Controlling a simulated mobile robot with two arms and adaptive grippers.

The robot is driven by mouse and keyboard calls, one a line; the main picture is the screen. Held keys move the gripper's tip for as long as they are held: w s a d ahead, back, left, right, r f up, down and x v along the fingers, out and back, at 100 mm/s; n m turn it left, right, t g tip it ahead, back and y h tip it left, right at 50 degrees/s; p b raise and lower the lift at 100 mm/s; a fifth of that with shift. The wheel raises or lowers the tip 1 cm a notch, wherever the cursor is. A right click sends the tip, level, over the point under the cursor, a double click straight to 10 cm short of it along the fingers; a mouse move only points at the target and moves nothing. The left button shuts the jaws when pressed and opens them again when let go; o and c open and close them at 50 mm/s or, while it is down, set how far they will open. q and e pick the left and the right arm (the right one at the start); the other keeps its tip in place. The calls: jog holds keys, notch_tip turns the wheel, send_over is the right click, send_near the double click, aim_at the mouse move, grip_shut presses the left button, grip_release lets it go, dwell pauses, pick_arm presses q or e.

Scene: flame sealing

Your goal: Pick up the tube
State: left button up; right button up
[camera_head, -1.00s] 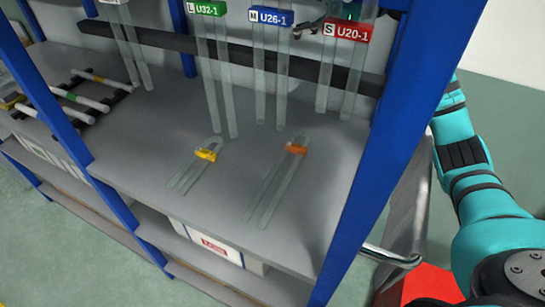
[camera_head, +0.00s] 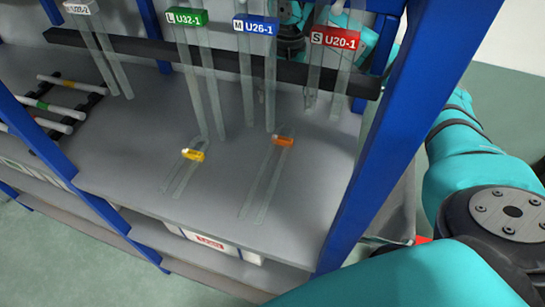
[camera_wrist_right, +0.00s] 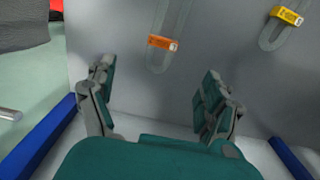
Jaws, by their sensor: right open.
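Two clear U-shaped tubes lie flat on the grey shelf. One has an orange tag; this orange-tagged tube (camera_head: 265,180) also shows in the right wrist view (camera_wrist_right: 168,22). The yellow-tagged tube (camera_head: 181,178) lies to its left in the head view and at the top right of the right wrist view (camera_wrist_right: 272,34). My right gripper (camera_wrist_right: 155,78) is open and empty, with the orange-tagged tube's curved end ahead, roughly between the fingers in the picture. In the head view it is partly hidden behind the red U20-1 label and hanging tubes. My left gripper is not in view.
Clear tubes hang from a dark rail under the green U32-1 label (camera_head: 187,18), blue U26-1 label (camera_head: 255,26) and red U20-1 label (camera_head: 335,39). Blue posts (camera_head: 385,150) frame the shelf (camera_head: 130,150). A rack of white rods (camera_head: 60,108) stands at left.

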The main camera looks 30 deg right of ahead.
jog(key=p, duration=0.2)
send_near(284, 134)
jog(key=shift+s+a+f, duration=0.45)
jog(key=shift+s, duration=0.15)
jog(key=shift+s+a+f, duration=0.4)
jog(key=shift+s+f, duration=0.05)
jog(key=shift+s, duration=0.15)
notch_tip(284, 134, down, 4)
jog(key=shift+w+f+p, duration=0.1)
jog(key=shift+p, duration=0.75)
jog(key=shift+f, duration=0.55)
jog(key=c, duration=1.3)
